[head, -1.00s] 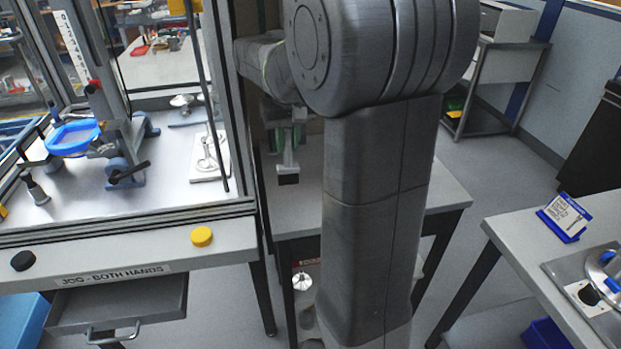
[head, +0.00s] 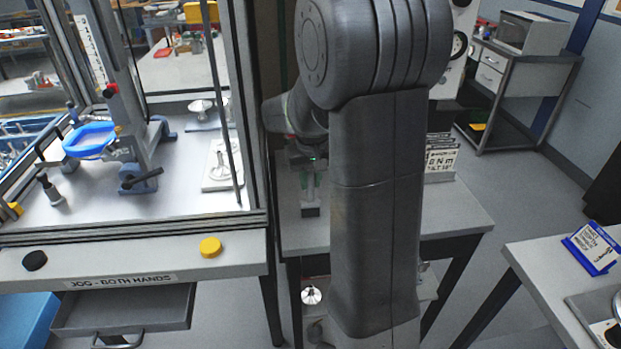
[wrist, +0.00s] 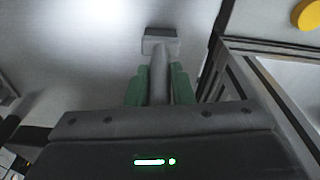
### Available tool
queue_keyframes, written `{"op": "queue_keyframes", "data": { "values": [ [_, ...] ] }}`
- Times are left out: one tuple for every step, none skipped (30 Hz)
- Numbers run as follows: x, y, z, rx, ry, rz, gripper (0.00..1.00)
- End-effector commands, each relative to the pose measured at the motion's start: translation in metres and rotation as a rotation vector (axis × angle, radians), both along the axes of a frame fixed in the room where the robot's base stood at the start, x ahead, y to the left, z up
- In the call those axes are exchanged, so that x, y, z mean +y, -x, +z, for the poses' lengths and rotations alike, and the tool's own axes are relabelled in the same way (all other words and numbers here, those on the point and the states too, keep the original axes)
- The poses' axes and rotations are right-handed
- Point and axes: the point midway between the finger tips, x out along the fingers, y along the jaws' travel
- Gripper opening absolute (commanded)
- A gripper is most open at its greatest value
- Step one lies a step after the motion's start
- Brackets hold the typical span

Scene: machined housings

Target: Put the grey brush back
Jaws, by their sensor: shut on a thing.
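My gripper (head: 308,170), with green fingers, is shut on the grey brush (head: 310,208). The brush hangs down over the left part of the middle grey table, apart from any holder I can see. In the wrist view the fingers (wrist: 158,85) close on its handle from both sides, and the grey block-shaped head (wrist: 160,41) points away from the gripper. I cannot tell how high it is above the table. My own arm hides much of the middle table.
The middle table (head: 462,215) carries a rack of printed signs (head: 440,160) at its back right. Left stands a framed machine bench (head: 120,240) with a yellow button (head: 210,247), its post close to my gripper. A right table (head: 545,270) holds a blue-framed sign (head: 593,248).

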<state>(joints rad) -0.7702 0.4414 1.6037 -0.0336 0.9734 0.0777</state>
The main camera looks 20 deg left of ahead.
Motion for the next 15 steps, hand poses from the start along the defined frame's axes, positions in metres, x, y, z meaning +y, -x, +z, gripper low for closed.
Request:
{"op": "queue_keyframes", "data": {
  "values": [
    [0.0001,-0.0002,0.0000,-0.001,-0.001,0.000,0.00],
    [0.0002,-0.0002,0.0001,-0.002,-0.001,0.000,0.00],
    [0.0002,-0.0002,0.0003,-0.002,-0.001,0.000,0.00],
    [0.0002,-0.0002,0.0003,-0.002,-0.001,0.000,0.00],
    [0.0001,-0.0001,0.0003,-0.002,-0.001,0.000,0.00],
    [0.0001,-0.0001,0.0001,-0.001,-0.001,0.000,0.00],
    [0.0001,-0.0001,-0.0005,-0.001,-0.001,0.000,0.00],
    [0.0001,-0.0002,-0.0015,-0.001,-0.001,0.000,0.00],
    [0.0000,-0.0001,-0.0031,-0.001,-0.001,0.000,0.00],
    [0.0001,-0.0001,-0.0019,-0.001,-0.001,0.000,0.27],
    [0.0000,-0.0001,-0.0017,-0.001,-0.001,0.000,0.33],
    [0.0000,-0.0001,-0.0016,-0.001,-0.001,0.000,0.41],
    [0.0000,-0.0001,-0.0016,-0.001,-0.001,0.000,0.43],
    [0.0000,-0.0001,-0.0016,-0.001,-0.001,0.000,0.43],
    [0.0000,0.0000,-0.0016,-0.001,-0.001,0.000,0.43]
  ]
}}
